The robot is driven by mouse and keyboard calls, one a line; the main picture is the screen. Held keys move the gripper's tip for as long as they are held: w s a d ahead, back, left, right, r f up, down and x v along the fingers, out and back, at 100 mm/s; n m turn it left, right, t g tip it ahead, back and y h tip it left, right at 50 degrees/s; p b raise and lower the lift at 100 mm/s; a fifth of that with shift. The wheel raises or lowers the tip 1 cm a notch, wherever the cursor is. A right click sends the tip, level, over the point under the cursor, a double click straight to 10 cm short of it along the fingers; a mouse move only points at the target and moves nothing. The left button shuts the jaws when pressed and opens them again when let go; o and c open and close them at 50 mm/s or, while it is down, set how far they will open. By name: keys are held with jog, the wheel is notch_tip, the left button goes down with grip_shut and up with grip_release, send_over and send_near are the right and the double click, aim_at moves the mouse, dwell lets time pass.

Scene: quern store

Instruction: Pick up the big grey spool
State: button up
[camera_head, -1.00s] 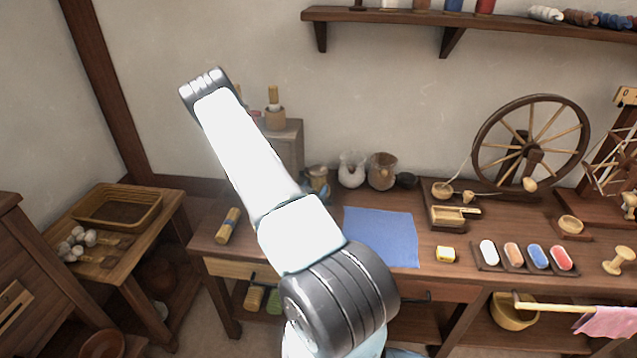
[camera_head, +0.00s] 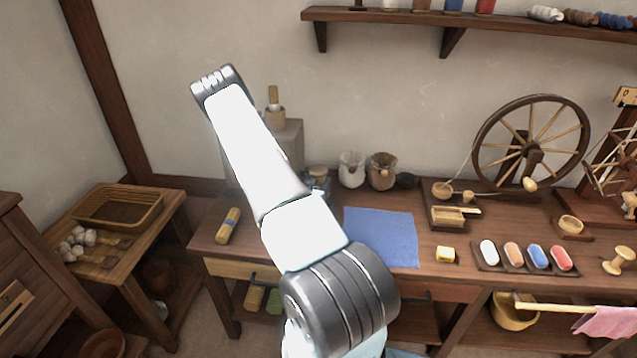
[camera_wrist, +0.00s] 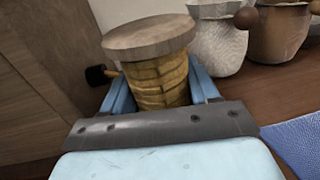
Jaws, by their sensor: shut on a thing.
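In the wrist view, my gripper (camera_wrist: 161,88) is shut on a large spool (camera_wrist: 150,38). The spool has a broad grey-brown wooden disc on top and ochre, banded winding below; its winding does not look grey. The blue fingers sit on either side of the winding. The spool's lower end is hidden behind the gripper's body. In the head view, only a little of the gripper (camera_head: 318,186) shows past my arm, at the back of the bench. I cannot tell there whether the spool touches the bench top.
A white jar (camera_head: 351,170) and a brown jar (camera_head: 382,172) stand close to the right of my gripper. A grey-brown cabinet (camera_head: 290,145) is close on the left. A blue cloth (camera_head: 381,236) lies flat in front. A spinning wheel (camera_head: 530,143) stands farther right.

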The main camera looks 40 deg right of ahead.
jog(key=shift+c, duration=0.7)
